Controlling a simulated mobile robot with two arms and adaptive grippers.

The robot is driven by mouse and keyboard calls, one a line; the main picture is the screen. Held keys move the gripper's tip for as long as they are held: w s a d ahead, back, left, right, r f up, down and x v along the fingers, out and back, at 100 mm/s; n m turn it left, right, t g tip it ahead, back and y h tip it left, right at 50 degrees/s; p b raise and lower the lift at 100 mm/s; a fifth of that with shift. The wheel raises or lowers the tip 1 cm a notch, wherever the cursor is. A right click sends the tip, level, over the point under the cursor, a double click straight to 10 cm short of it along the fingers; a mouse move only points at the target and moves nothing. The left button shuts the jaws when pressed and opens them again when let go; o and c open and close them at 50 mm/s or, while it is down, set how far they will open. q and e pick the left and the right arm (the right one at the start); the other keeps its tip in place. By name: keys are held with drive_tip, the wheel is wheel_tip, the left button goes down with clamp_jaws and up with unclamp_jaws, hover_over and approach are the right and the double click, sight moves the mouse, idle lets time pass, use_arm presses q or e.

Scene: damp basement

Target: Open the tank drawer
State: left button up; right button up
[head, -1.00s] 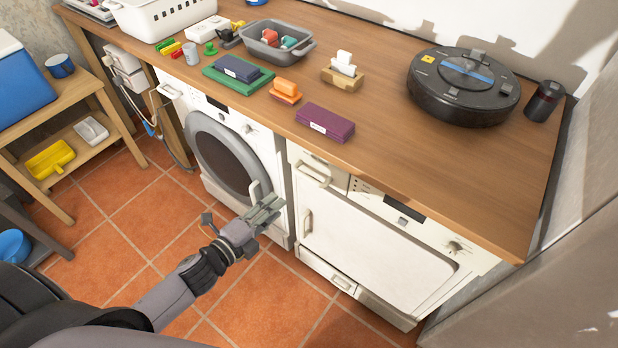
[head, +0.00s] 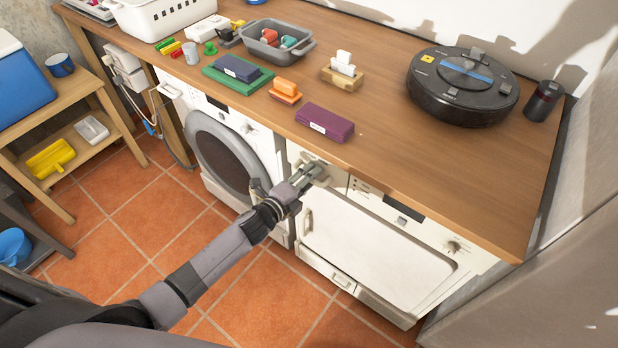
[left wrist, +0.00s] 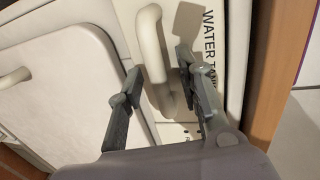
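The tank drawer (head: 338,180) is the narrow cream front at the upper left of the white dryer (head: 385,235), and it looks closed. Its front, lettered "WATER T...", fills the upper middle of the left wrist view (left wrist: 206,50). Its curved cream handle (left wrist: 150,42) stands out from the front. My left gripper (head: 312,173) is at the drawer, partly hiding the handle in the head view. In the left wrist view its fingers (left wrist: 160,68) are spread, one on each side of the handle, with visible gaps. My right gripper is not in view.
A washing machine (head: 225,150) stands left of the dryer. The wooden worktop (head: 400,150) above overhangs the drawer and carries a purple box (head: 325,123) near its edge and a black robot vacuum (head: 462,88). The tiled floor (head: 120,215) in front is free.

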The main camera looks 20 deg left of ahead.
use_arm(q)
drive_tip(key=shift+c, duration=0.2)
clamp_jaws()
idle(0.6)
